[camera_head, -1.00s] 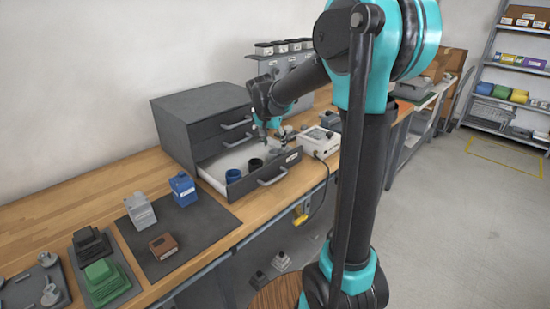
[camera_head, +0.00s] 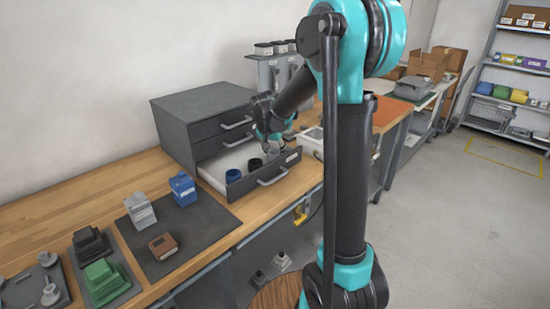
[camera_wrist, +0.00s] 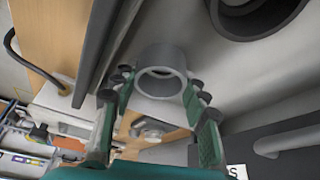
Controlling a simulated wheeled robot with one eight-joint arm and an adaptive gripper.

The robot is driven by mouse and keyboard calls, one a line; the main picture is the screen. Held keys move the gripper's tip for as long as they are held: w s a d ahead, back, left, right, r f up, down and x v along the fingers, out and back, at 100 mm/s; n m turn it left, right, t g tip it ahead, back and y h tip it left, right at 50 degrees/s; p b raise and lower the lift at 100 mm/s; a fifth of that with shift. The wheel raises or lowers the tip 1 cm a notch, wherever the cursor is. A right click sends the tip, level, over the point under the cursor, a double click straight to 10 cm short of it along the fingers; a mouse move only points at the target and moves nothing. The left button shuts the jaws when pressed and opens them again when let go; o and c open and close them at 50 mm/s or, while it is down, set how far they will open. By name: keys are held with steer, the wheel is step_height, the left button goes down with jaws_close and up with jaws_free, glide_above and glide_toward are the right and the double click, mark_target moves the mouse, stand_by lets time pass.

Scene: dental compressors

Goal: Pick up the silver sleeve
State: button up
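The silver sleeve (camera_wrist: 161,58) is a short grey hollow ring in the open drawer. In the wrist view it lies between my fingertips, with its round opening facing the camera. My gripper (camera_wrist: 161,90) is open, with one finger on each side of the sleeve; a small gap seems to show at each side, and firm contact cannot be made out. In the head view my gripper (camera_head: 273,142) points down into the drawer's right part, and the sleeve (camera_head: 275,153) shows only as a small grey patch beneath it.
The open drawer (camera_head: 235,190) also holds a blue sleeve (camera_head: 233,175) and a black sleeve (camera_head: 255,164), left of my gripper. The drawer front and its handle (camera_head: 273,178) stand close by. A white box (camera_head: 311,143) is just right of the drawer.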

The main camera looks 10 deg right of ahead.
steer(key=c, duration=0.5)
steer(key=shift+o, duration=0.2)
step_height(320, 180, up, 20)
steer(key=shift+s, duration=0.1)
